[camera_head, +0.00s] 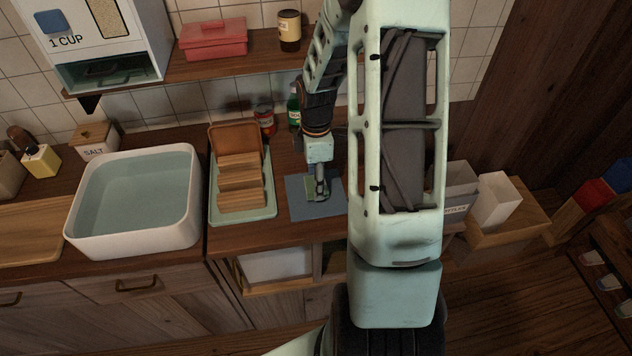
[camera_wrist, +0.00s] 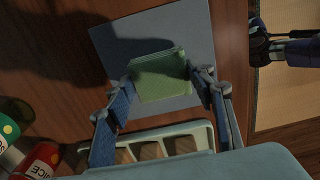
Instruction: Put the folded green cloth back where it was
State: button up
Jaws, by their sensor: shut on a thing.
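The folded green cloth (camera_wrist: 160,76) is a small square block between my fingertips in the wrist view. My gripper (camera_wrist: 162,88) is shut on it, with one blue-padded finger on each side. Under the cloth is a flat blue-grey mat (camera_wrist: 195,32) on the wooden counter. I cannot tell whether the cloth touches the mat or is held just above it. In the head view my gripper (camera_head: 319,190) points down over the same mat (camera_head: 300,206). The green cloth (camera_head: 311,187) shows there only in part, beside the fingers.
Left of the mat stands a pale green rack (camera_head: 262,212) with wooden boards. Farther left is a white basin of water (camera_head: 189,232). A red-labelled jar (camera_head: 264,117) and a green bottle (camera_head: 294,108) stand behind. A shelf (camera_head: 235,67) runs above the counter.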

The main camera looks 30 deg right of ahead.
jog(key=shift+f, duration=0.55)
jog(key=shift+f, duration=0.15)
jog(key=o, duration=1)
notch_tip(320, 180, up, 12)
jog(key=shift+r, duration=0.2)
